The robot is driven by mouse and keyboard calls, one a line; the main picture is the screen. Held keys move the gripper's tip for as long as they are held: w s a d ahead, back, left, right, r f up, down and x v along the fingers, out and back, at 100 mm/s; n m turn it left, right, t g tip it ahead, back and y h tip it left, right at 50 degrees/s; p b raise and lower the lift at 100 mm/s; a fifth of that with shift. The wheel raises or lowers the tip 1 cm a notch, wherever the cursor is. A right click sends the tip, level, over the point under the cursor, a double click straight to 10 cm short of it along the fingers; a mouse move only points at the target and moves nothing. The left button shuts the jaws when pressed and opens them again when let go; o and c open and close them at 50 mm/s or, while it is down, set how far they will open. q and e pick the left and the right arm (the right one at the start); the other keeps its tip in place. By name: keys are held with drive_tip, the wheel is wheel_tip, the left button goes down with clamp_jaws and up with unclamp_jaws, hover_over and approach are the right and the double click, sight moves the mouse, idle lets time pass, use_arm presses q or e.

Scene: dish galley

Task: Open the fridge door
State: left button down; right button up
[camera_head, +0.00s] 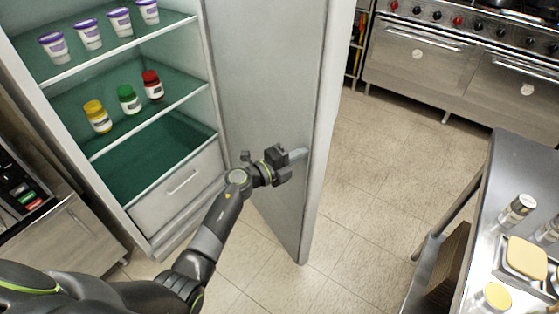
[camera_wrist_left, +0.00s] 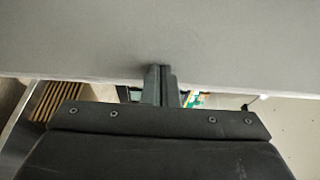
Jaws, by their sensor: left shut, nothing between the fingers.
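The fridge door (camera_head: 265,90) stands wide open in the head view, swung out to the right of the fridge interior. Its inner face is toward me. My left gripper (camera_head: 298,154) is shut and empty, with its fingertips at the inner face of the door near its free edge. In the left wrist view the shut fingers (camera_wrist_left: 161,75) meet the grey door panel (camera_wrist_left: 80,40); I cannot tell whether they press on it. The door's handle is not in view. My right gripper is not in view.
The fridge shelves (camera_head: 130,75) hold white tubs (camera_head: 88,34) and jars (camera_head: 129,99) above a drawer (camera_head: 180,185). A steel range (camera_head: 420,60) stands at the back right. A steel table (camera_head: 500,180) with containers stands at the right. Tiled floor (camera_head: 370,190) between is clear.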

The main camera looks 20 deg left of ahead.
sight(328, 142)
use_arm(q)
drive_tip(key=w+d, duration=0.2)
drive_tip(key=w+d+n+t+y+b, duration=0.1)
drive_tip(key=w+d, duration=0.1)
drive_tip(key=w+d+y+b, duration=0.1)
drive_tip(key=w+d, duration=0.1)
drive_tip(key=w, duration=0.1)
drive_tip(key=shift+w+d+f+n, duration=0.1)
drive_tip(key=shift+d+f+n, duration=0.05)
drive_tip(key=shift+d+n, duration=0.15)
drive_tip(key=w+d+n+t+y+b, duration=0.1)
drive_tip(key=w+d+y+b, duration=0.1)
drive_tip(key=w+d+b, duration=0.2)
drive_tip(key=shift+w+d+r+n+t+b, duration=0.2)
drive_tip(key=shift+w+d+n+t+b, duration=0.15)
drive_tip(key=shift+w, duration=0.85)
drive_tip(key=shift+a, duration=0.1)
